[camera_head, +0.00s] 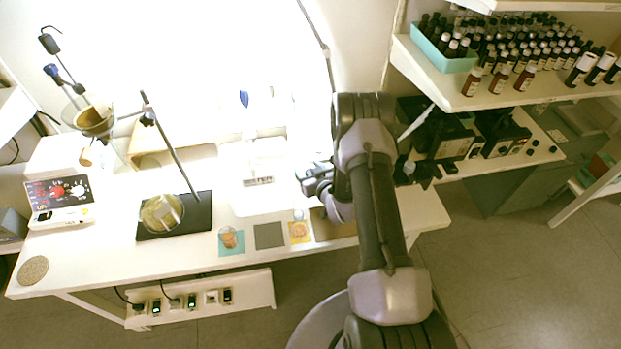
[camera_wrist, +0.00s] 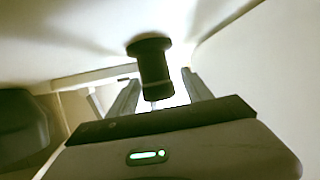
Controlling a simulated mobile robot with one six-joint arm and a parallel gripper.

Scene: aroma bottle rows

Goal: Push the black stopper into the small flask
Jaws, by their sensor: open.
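In the wrist view, the black stopper (camera_wrist: 152,68) shows between the fingers of my gripper (camera_wrist: 160,84), with its wider rim toward the top of the picture. Bright gaps show between it and both fingers, so the fingers are open and not closed on it. A small pale, glassy bit shows just below the stopper, partly hidden by my gripper body; I cannot tell whether it is the flask. In the head view, my gripper (camera_head: 306,176) points left over the right part of the bright bench. I cannot make out the stopper or the small flask there.
A stand on a black base (camera_head: 203,224) holds a dish (camera_head: 162,214) on the white bench (camera_head: 110,255). Several coloured squares (camera_head: 269,235) lie along the front edge. A control box (camera_head: 60,200) is at left. Bottles (camera_head: 525,77) fill the right shelf.

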